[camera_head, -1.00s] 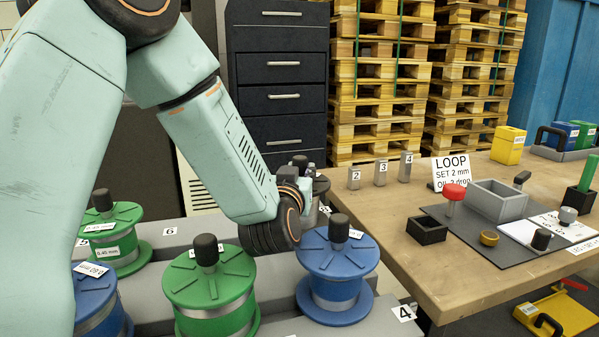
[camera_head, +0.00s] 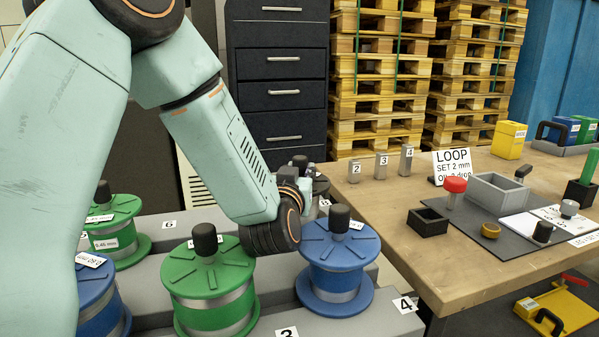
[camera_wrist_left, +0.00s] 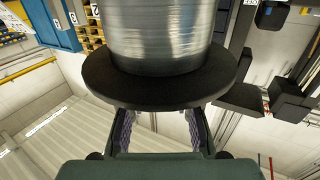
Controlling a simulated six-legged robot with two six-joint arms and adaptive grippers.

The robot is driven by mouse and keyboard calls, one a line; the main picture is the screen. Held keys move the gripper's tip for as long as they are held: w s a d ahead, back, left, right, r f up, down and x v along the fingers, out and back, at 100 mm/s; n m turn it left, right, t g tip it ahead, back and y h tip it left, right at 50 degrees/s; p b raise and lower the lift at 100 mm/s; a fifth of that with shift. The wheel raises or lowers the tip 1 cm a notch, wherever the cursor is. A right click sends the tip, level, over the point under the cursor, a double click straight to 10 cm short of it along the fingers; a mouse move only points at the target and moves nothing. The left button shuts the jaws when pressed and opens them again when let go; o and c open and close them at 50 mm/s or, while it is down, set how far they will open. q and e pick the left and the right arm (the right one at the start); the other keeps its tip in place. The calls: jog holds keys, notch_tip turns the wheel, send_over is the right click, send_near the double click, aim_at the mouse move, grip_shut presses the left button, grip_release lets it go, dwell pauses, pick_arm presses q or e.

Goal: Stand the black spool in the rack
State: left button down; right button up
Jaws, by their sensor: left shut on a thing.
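The black spool (camera_wrist_left: 170,85) fills the top of the left wrist view, with a black flange and silver wire. In the head view, only a small part of the black spool (camera_head: 321,185) shows behind my left gripper (camera_head: 300,188). My left gripper is shut on the spool; its fingers (camera_wrist_left: 155,130) are partly hidden by the flange in the wrist view. The grey stepped rack (camera_head: 380,318) carries number labels, with 3 and 4 in front and 6 farther back. I cannot tell whether the black spool touches the rack. My right gripper is not in view.
A green spool (camera_head: 210,285) and a blue spool (camera_head: 338,265) stand upright close in front of my left wrist. Another green spool (camera_head: 118,235) and blue spool (camera_head: 95,295) stand left. The wooden workbench (camera_head: 440,270) at right holds small tools and blocks.

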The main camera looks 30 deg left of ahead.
pick_arm(q)
jog(key=shift+s+d+f+b, duration=0.15)
jog(key=shift+f+b, duration=0.2)
jog(key=shift+f, duration=0.2)
dwell(0.4)
jog(key=shift+r, duration=0.15)
jog(key=shift+a+r+p, duration=0.2)
jog(key=shift+r+p, duration=0.4)
jog(key=shift+p, duration=0.1)
jog(key=shift+d+r+p, duration=0.1)
jog(key=shift+r+p, duration=0.25)
jog(key=shift+r, duration=0.15)
jog(key=shift+w+r+p, duration=0.2)
jog(key=shift+r+p, duration=0.55)
jog(key=shift+p, duration=0.45)
dwell(1.1)
jog(key=shift+f+b, duration=1.05)
jog(key=shift+f, duration=0.55)
dwell(0.5)
jog(key=shift+s+f, duration=0.1)
jog(key=shift+f, duration=0.15)
jog(key=c, duration=1)
grip_release()
jog(key=shift+f, duration=0.2)
